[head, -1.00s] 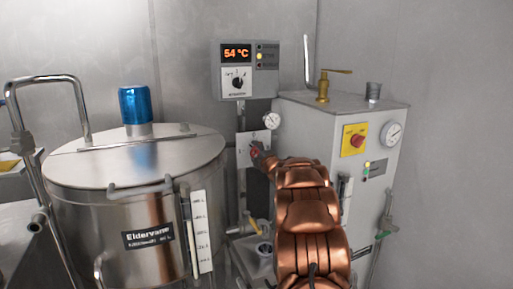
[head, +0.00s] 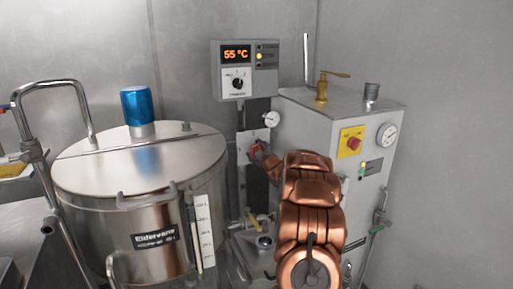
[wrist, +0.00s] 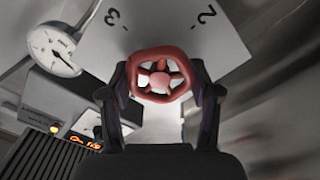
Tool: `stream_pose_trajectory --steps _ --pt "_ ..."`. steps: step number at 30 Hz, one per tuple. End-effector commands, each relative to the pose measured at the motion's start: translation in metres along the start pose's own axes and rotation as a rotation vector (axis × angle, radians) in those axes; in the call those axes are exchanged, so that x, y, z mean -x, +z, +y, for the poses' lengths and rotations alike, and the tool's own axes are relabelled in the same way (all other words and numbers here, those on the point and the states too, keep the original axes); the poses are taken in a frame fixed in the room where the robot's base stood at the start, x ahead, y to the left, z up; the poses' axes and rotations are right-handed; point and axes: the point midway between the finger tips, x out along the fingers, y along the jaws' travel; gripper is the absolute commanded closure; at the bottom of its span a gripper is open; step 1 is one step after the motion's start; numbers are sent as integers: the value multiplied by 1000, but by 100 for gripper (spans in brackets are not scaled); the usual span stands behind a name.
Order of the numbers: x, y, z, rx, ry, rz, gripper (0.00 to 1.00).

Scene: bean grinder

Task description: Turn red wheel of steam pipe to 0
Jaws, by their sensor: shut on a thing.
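The red wheel (wrist: 160,75) sits in front of a white plate (wrist: 150,28) in the wrist view. The plate shows the numbers 3 and 2 upside down or tilted; no 0 is seen. My gripper (wrist: 161,80) is shut on the wheel, with one dark finger at each side of its rim. In the head view the red wheel (head: 257,147) is small and partly hidden by my gripper (head: 264,153). The copper arm reaches to it from the lower right.
A gauge (head: 271,119) is close to the plate, and a control box (head: 245,70) reading 55 °C hangs above. A steel kettle (head: 139,165) stands left. A grey machine (head: 340,125) with a red button stands right, close to my arm.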

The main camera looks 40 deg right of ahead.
Motion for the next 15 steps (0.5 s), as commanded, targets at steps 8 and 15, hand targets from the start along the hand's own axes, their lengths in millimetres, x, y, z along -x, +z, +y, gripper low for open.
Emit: stream_pose_trajectory --steps 8,15 --pt "0 2 1 -37 2 -3 72" --pt "1 2 1 -38 2 -3 72"
